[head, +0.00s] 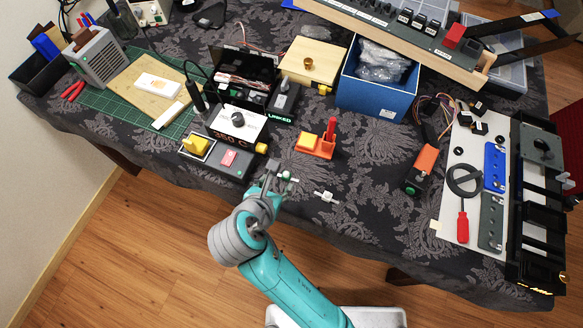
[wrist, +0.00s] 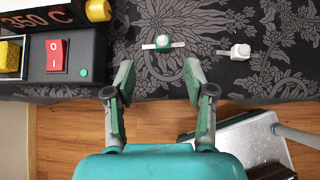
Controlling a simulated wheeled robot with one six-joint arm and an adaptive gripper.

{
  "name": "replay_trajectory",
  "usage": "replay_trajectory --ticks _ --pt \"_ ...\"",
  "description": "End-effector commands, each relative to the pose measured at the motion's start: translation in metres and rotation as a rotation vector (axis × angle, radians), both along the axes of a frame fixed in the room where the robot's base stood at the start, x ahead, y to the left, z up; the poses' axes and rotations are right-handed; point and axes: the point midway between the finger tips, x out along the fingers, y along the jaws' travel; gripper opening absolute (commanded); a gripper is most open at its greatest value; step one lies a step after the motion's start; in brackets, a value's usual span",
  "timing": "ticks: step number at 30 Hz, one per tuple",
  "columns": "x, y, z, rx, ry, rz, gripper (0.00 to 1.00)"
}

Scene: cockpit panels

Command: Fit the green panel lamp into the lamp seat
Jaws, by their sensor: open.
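The green panel lamp (head: 287,176) lies near the front edge of the patterned tablecloth. In the wrist view it is a white cap on a green body with pale strips to both sides (wrist: 163,42). My gripper (head: 276,177) is open and empty. In the wrist view its fingertips (wrist: 158,76) are spread just short of the lamp, which appears beyond and between them, apart from both. A similar white lamp (head: 326,196) lies to the right, also in the wrist view (wrist: 240,51). I cannot tell for sure which part is the lamp seat.
A control box (head: 232,159) with yellow and red switches stands left of my gripper. An orange block with a red handle (head: 318,145) is behind. A blue box (head: 376,97), a wooden box with a brass ring (head: 313,67) and a white panel (head: 467,160) stand farther away. Cloth between is clear.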

Motion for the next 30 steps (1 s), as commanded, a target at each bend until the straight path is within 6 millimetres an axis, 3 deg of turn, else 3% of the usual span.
replay_trajectory --ticks 5,15,22,30 --pt "0.001 0.008 0.004 -0.042 0.02 0.023 0.54" --pt "0.032 -0.003 -0.028 -0.043 0.02 0.021 0.54" --pt "0.04 -0.007 -0.04 -0.042 0.02 0.022 0.54" --pt "0.06 -0.019 -0.067 -0.041 0.019 0.022 0.54"
